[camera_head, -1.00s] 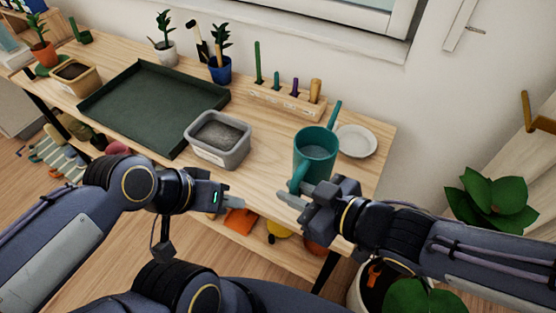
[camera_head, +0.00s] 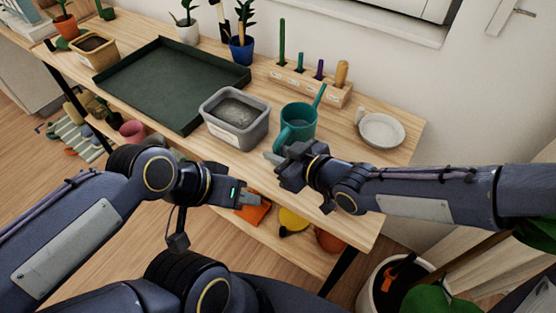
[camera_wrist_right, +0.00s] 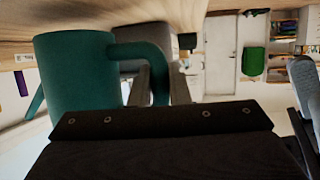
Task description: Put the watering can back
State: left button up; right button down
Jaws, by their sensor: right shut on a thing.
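The teal watering can (camera_head: 300,122) is upright over the right part of the wooden bench (camera_head: 352,148), between a grey tub and a white saucer. My right gripper (camera_head: 279,156) is shut on its handle, on the near side. In the right wrist view the can (camera_wrist_right: 82,72) shows upside down, with its curved handle between my right gripper's fingers (camera_wrist_right: 158,85). I cannot tell whether the can's base touches the bench. My left gripper (camera_head: 248,199) is low in front of the bench edge, apart from the can; its jaw gap is not clear.
The grey tub (camera_head: 236,138) stands close left of the can. A rack with tools (camera_head: 309,88) is behind it, the white saucer (camera_head: 381,130) to the right. A dark green tray (camera_head: 172,84) fills the middle. Bare bench lies between can and saucer.

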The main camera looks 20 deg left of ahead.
jog(key=shift+f, duration=1)
jog(key=shift+f+b, duration=0.2)
jog(key=shift+b, duration=0.1)
jog(key=c, duration=1.4)
grip_release()
jog(key=shift+o, duration=0.2)
jog(key=shift+r, duration=0.1)
